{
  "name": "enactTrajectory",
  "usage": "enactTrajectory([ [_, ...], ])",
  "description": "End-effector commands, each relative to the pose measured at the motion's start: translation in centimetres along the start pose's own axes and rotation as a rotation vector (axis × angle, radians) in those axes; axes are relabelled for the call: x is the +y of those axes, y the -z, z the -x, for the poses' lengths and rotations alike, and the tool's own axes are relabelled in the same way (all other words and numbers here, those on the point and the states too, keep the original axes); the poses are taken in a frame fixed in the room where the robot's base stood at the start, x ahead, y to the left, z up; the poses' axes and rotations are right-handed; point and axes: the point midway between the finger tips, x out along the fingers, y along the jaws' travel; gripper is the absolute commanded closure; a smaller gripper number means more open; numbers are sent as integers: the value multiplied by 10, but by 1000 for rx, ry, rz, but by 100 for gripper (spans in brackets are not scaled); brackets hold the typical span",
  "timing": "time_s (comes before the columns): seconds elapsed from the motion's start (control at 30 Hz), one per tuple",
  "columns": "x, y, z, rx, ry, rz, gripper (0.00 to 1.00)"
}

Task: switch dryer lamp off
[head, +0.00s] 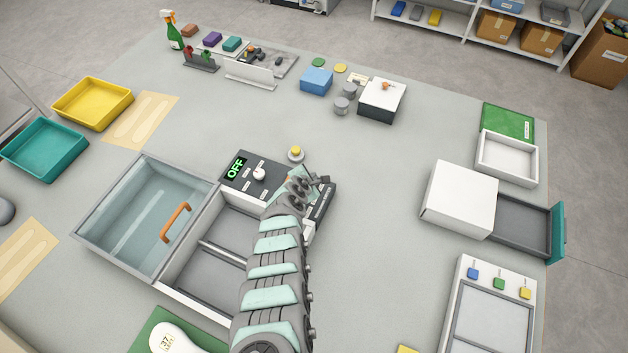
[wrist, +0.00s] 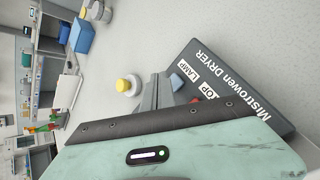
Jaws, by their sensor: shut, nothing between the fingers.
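The dryer's control panel (head: 246,178) shows a green OFF display (head: 236,168) and a white knob (head: 259,174). My gripper (head: 312,180) is over the panel's right end and hides part of it. In the wrist view, the dark panel (wrist: 240,90) reads "Mistrowen DRYER", with a LAMP label (wrist: 187,72) and a partly hidden label ending in "OP". My shut, empty fingers (wrist: 158,88) are close beside a small blue-grey control (wrist: 178,81) near the LAMP label; I cannot tell whether they touch. A red control (wrist: 195,100) is partly hidden by my gripper.
A yellow button on a round grey base (head: 296,153) stands just behind the panel; it also shows in the wrist view (wrist: 128,85). The dryer's glass lid (head: 145,215) with an orange handle lies to the left.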

Motion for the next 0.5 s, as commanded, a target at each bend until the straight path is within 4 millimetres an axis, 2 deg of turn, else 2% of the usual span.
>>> enactTrajectory([
  [0.27,2,-2,3,0,0,0,100],
  [0.5,15,-15,20,0,0,0,100],
])
